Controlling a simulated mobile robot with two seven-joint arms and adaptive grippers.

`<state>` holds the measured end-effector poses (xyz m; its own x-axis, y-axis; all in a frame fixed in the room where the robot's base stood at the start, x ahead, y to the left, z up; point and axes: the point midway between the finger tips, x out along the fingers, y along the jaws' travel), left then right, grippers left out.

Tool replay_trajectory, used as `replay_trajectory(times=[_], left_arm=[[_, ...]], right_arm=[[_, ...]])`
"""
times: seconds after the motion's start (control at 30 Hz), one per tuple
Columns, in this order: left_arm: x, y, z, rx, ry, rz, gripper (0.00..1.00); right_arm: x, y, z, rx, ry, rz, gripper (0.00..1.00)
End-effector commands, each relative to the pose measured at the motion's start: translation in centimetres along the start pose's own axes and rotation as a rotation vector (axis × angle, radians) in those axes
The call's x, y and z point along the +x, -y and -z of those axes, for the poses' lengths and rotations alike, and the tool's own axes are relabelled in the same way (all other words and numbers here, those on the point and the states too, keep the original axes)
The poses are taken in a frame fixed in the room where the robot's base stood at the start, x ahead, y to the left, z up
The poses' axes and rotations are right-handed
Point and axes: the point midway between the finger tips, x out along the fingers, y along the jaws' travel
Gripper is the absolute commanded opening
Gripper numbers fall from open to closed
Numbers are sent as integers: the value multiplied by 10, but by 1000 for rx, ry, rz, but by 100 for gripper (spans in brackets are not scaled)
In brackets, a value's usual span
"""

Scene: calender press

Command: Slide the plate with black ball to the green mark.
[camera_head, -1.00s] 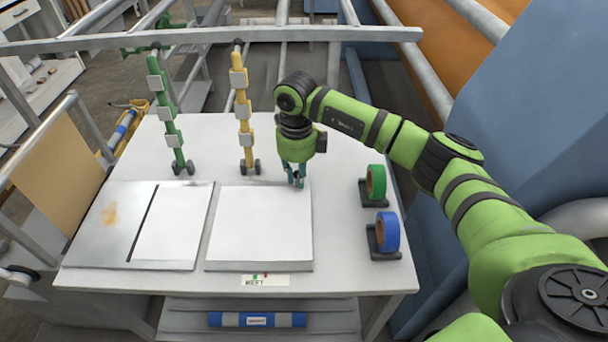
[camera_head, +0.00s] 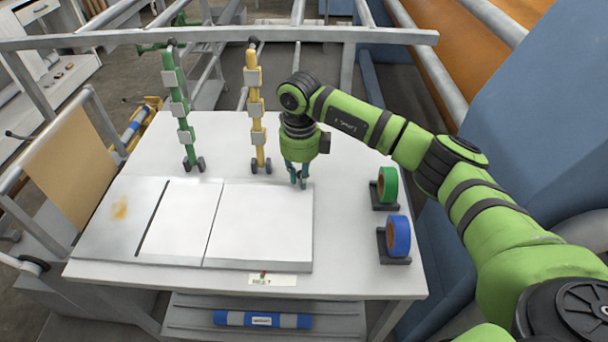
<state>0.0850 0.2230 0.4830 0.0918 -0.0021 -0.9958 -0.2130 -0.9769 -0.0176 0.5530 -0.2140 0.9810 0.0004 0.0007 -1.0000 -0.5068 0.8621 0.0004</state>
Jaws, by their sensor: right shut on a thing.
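The right-hand plate (camera_head: 262,228), grey with a white sheet on it, lies flat on the white table. My right gripper (camera_head: 299,183) points down at this plate's far right corner and is shut there. Its fingers hide what they hold, which I take to be the black ball. A white label (camera_head: 272,280) lies at the table's front edge, just below this plate. Small red and green marks show on it, too small to tell exactly how they line up with the plate. My left gripper is not in view.
The left-hand plate (camera_head: 113,228), grey with a rust stain and white sheet, lies against the right-hand plate's left edge. Green (camera_head: 387,185) and blue (camera_head: 398,236) tape rolls stand on the right. Green (camera_head: 178,110) and yellow (camera_head: 255,110) upright bars stand behind the plates.

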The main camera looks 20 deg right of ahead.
Motion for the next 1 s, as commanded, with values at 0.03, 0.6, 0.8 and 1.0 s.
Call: replay_trajectory(times=[0.03, 0.6, 0.8, 1.0], left_arm=[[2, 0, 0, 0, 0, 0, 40], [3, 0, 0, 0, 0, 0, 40], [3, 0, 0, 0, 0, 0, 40], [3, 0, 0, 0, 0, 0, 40]], right_arm=[[1, -3, -2, -3, -1, -4, 0], [2, -1, 1, -2, -2, -2, 0], [1, -1, 1, -2, -3, -2, 0], [1, 0, 2, -1, -4, -2, 42]])
